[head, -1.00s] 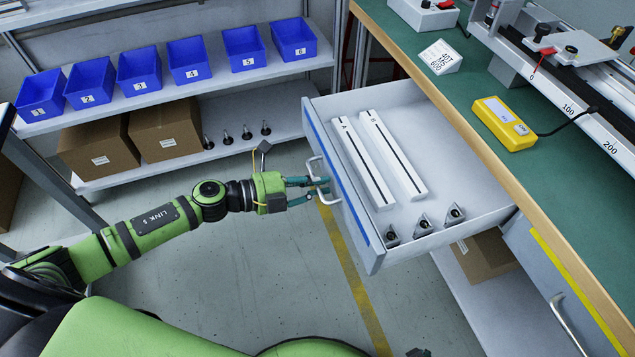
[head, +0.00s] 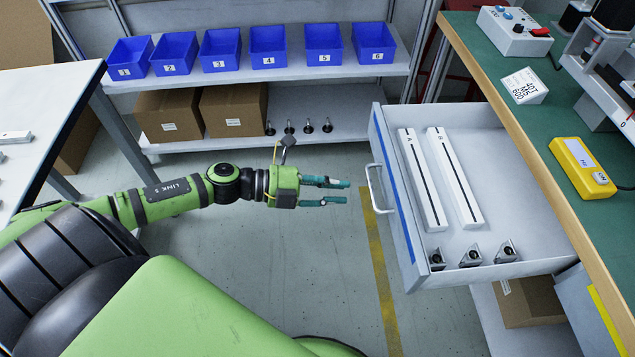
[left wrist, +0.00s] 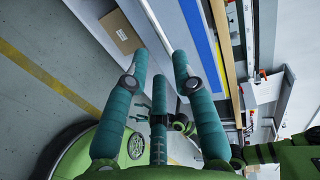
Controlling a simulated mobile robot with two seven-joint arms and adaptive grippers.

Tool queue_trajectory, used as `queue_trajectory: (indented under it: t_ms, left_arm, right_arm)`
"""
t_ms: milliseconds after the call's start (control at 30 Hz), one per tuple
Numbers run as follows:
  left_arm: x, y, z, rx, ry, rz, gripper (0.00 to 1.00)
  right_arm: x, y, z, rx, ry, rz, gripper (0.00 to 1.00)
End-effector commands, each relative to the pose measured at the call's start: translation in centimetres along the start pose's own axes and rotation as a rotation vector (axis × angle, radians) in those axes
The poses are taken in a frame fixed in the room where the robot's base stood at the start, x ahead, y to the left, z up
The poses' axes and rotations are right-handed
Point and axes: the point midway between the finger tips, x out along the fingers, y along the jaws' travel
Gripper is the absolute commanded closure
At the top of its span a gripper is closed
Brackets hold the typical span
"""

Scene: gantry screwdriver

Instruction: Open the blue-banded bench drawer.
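The blue-banded drawer (head: 492,157) stands pulled out from the bench in the head view, its interior visible. Its blue band (head: 393,190) runs along the top of its front, with a silver bow handle (head: 376,190) below it. The handle's bar (left wrist: 155,22) shows ahead of the fingers in the left wrist view. My left gripper (head: 346,192) is open and empty, just left of the handle and apart from it. Small green and dark parts between the fingers in the left wrist view may be my other arm; its gripper state is unclear.
Two white bars (head: 455,180) and three small dark-holed brackets (head: 470,257) lie in the drawer. A yellow-banded drawer (head: 600,310) is right of it. A shelf (head: 115,87) with blue bins stands behind. Floor (head: 300,245) around the gripper is clear.

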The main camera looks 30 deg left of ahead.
Motion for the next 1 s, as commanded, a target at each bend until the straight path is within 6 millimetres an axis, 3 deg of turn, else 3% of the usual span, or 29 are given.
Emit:
queue_trajectory:
  t_ms: [100,300,1000]
  left_arm:
    - [-1.9,0.1,-0.1,-0.003,0.000,0.003,0.74]
    - [-3.6,0.0,0.0,-0.001,0.001,0.001,0.74]
    - [-3.9,0.3,0.5,-0.023,-0.026,-0.006,0.74]
  right_arm:
    - [0.0,0.0,0.0,0.000,0.000,0.000,0.37]
    - [0.0,0.0,0.0,0.000,0.000,-0.001,0.37]
    - [0.0,0.0,0.1,0.000,-0.001,-0.001,0.37]
